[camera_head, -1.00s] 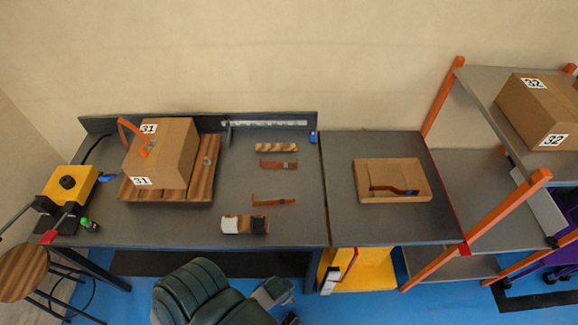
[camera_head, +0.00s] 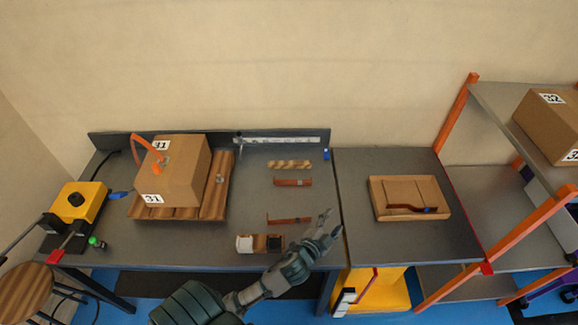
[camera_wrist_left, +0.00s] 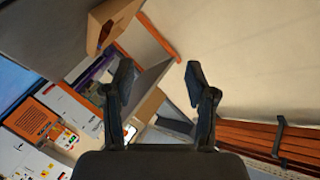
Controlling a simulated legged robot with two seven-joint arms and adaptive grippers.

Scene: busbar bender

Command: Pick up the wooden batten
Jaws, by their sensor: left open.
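The wooden batten (camera_head: 289,164), a short light piece with diagonal darker stripes, lies flat at the back of the grey workbench, just behind a copper-brown bar. My left gripper (camera_head: 331,222) is open and empty above the bench's right part, nearer the front edge than the batten and to its right. In the left wrist view the two dark fingers (camera_wrist_left: 160,75) stand wide apart with nothing between them. I cannot make out the batten there. My right gripper is not in view.
Copper-brown bars (camera_head: 293,183) (camera_head: 289,220) lie on the workbench (camera_head: 250,190). A small white-and-brown block (camera_head: 245,243) sits near the front edge. Box 31 (camera_head: 172,175) stands on slats at left. A cardboard tray (camera_head: 410,181) is on the right table. Orange-framed shelving (camera_head: 455,115) stands beyond.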

